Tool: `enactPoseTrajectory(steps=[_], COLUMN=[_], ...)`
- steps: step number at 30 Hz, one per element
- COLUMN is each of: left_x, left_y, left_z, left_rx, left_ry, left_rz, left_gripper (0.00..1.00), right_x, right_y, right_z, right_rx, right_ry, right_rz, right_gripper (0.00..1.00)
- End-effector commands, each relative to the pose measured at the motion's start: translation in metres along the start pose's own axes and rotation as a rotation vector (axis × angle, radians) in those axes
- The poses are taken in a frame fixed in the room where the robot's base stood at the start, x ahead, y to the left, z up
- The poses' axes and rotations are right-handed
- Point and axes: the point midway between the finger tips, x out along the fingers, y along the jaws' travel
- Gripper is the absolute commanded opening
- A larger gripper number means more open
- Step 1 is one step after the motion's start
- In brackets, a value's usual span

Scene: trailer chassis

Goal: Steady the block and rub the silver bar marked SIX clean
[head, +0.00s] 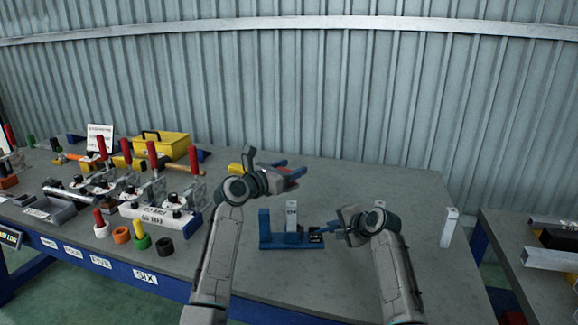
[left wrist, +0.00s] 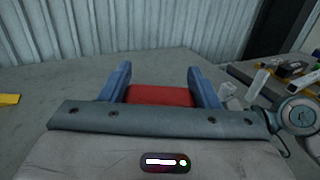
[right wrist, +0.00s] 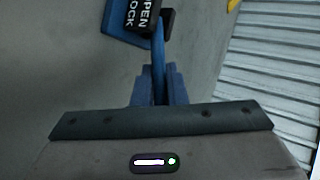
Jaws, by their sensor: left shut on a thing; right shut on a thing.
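A blue block (head: 265,228) sits on the table, with a silver bar (head: 291,215) standing upright in it; the mark on the bar is too small to read. My right gripper (head: 337,228) is shut on the blue lever at the block's right side. The right wrist view shows this blue lever (right wrist: 158,62) between the fingers, beside a black tag reading OPEN and LOCK. My left gripper (head: 293,172) is above and behind the block, clear of the bar. It is shut on a red pad (left wrist: 160,95), which spans the gap between its blue fingers.
Another silver bar (head: 449,228) stands near the table's right edge, and one more (head: 379,204) shows behind my right arm. Red-handled clamps (head: 155,180), a yellow toolbox (head: 160,145) and colored rings fill the left side. The table's back right is clear.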

Motion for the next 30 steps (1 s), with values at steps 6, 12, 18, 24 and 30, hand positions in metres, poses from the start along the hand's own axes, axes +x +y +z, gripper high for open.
enactPoseTrajectory(steps=[6, 12, 18, 24, 30], left_x=[0.000, 0.000, 0.006, 0.018, 0.027], left_y=[0.000, 0.000, -0.005, -0.019, -0.027], left_z=[-0.021, -0.039, -0.053, -0.056, -0.056], left_rx=[-0.002, -0.002, -0.001, -0.002, -0.001], left_ry=[0.002, 0.001, -0.001, 0.000, 0.001], left_rz=[-0.001, -0.001, -0.001, -0.002, 0.002], left_gripper=[0.30, 0.30, 0.30, 0.30, 0.30], right_x=[0.000, 0.000, 0.000, 0.000, 0.000], right_y=[0.000, 0.000, 0.000, 0.000, 0.000], right_z=[0.000, 0.000, 0.000, 0.000, 0.000], right_rx=[0.000, 0.000, 0.000, 0.000, 0.000], right_ry=[0.000, 0.000, 0.000, 0.000, 0.000], right_rz=[0.000, 0.000, 0.000, 0.000, 0.000], right_gripper=[0.00, 0.00, 0.00, 0.00, 0.00])
